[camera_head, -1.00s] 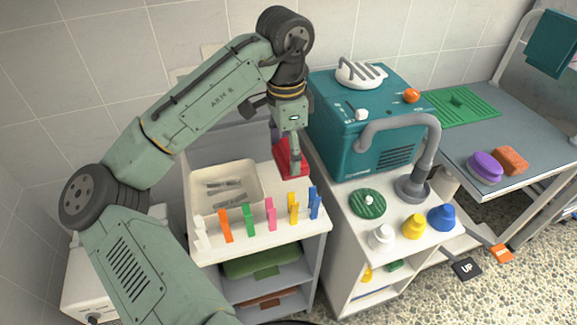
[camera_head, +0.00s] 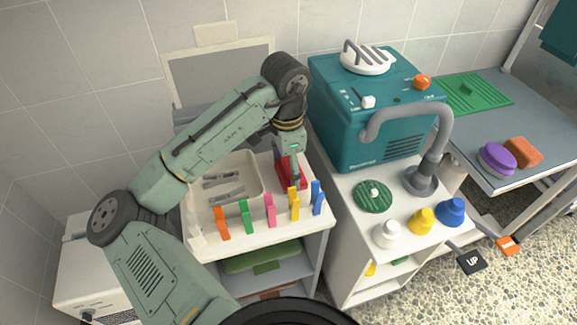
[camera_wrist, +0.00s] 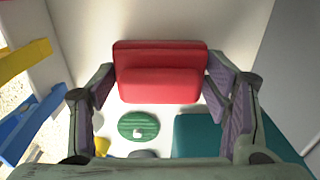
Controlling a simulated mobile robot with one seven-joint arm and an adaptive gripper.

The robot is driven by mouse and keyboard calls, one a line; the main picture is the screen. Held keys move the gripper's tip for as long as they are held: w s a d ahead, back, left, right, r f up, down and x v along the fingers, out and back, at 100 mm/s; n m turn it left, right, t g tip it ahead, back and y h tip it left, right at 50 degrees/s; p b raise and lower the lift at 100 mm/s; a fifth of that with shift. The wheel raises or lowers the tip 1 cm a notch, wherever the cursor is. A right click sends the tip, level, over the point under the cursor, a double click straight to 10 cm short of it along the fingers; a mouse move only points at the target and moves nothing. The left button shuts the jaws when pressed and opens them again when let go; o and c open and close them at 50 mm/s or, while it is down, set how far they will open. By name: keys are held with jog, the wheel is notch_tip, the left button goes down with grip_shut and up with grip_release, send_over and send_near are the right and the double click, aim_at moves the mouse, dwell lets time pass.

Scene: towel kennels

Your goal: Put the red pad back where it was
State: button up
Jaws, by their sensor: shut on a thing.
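The red pad (camera_head: 288,174) is a red block with a raised grip, at the right end of the white cart top (camera_head: 262,236). My gripper (camera_head: 293,180) comes down on it from above and is shut on it. In the wrist view the red pad (camera_wrist: 162,82) sits between the two fingers of my gripper (camera_wrist: 160,90). The pad's underside is hidden, so I cannot tell whether it touches the cart top.
A cream tray with grey tools (camera_head: 252,188) lies left of the pad. Several coloured clips (camera_head: 270,212) stand along the cart's front edge. The teal machine (camera_head: 350,130) and a green disc (camera_head: 373,197) are close on the right.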

aim_at(288, 164)
jog(key=shift+f, duration=0.25)
jog(key=shift+f, duration=0.1)
jog(key=o, duration=1.1)
notch_tip(288, 164, up, 12)
jog(key=shift+a+r+b, duration=0.1)
jog(key=shift+r+b, duration=0.05)
jog(key=shift+b, duration=0.2)
